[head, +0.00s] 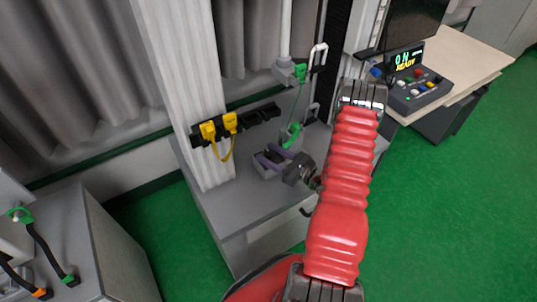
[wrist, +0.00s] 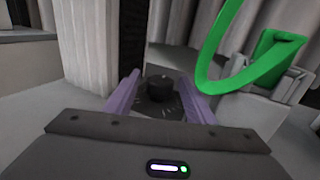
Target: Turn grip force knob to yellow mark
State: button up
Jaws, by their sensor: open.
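The knob (wrist: 159,88) is a short dark cylinder on a dark plate with small pale marks around it, in the middle of the wrist view. I cannot make out a yellow mark there. My gripper (wrist: 159,77) has two purple fingers, open, one on each side of the knob, with a gap visible on both sides. In the head view my gripper (head: 264,152) is over a small grey box (head: 262,172) on the grey bench; the knob cannot be made out there. Whether the fingers are level with the knob or above it I cannot tell.
A green strap loop (wrist: 222,62) rises close to the right finger. A white ribbed column (head: 178,80) stands at left. A control console (head: 412,85) reading "ON READY" sits at right.

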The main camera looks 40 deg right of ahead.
jog(key=v, duration=1.3)
jog(key=shift+s+d, duration=0.1)
jog(key=shift+s, duration=0.1)
jog(key=shift+f, duration=0.15)
